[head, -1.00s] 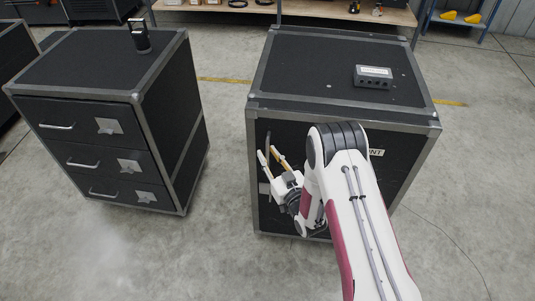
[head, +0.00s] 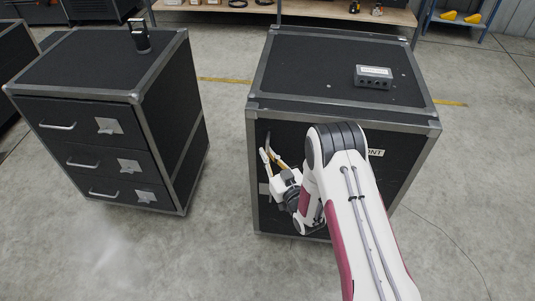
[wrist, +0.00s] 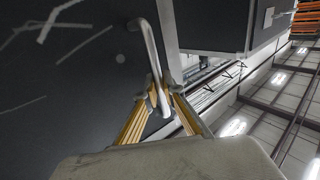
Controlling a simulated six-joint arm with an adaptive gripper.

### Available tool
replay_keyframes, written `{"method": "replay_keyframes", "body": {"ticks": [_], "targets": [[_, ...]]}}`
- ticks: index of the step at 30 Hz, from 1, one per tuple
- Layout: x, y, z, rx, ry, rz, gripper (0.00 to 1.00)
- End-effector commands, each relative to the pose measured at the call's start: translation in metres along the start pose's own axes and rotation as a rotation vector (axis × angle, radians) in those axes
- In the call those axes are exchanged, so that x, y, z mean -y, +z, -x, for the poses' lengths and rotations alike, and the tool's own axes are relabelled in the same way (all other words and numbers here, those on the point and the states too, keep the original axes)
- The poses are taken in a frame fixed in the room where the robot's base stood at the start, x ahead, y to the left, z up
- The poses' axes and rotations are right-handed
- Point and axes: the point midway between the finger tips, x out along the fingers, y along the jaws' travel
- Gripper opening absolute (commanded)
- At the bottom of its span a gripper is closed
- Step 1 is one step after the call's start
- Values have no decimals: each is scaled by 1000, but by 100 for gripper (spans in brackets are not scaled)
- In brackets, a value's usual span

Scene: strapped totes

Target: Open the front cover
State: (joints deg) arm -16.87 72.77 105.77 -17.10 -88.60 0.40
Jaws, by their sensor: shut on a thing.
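The front cover (head: 397,176) is the dark front panel of the right-hand case, with a white label ending in "NT" (head: 376,153). My arm hides much of it in the head view. My gripper (head: 268,149) is at the panel's left side. In the wrist view, the cover (wrist: 60,85) fills the left, with a pale bar handle (wrist: 148,50) standing off it. There my gripper's yellow-sided fingers (wrist: 161,98) are shut on the lower part of the handle. The cover looks closed in the head view.
A small grey box (head: 373,76) lies on the case top (head: 310,70). A drawer cabinet (head: 180,110) stands to the left, with a dark object (head: 140,37) on top. Bare floor (head: 225,120) lies between them. A shelf bench (head: 330,13) is behind.

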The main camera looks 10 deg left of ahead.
Motion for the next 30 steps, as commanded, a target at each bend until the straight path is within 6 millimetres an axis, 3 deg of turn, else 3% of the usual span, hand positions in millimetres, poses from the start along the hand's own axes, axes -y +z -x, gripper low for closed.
{"method": "replay_keyframes", "body": {"ticks": [11, 30], "targets": [[10, 1, 27, 2, -52, -1, 0], [33, 1, 123, 2, -233, -3, 0]]}}
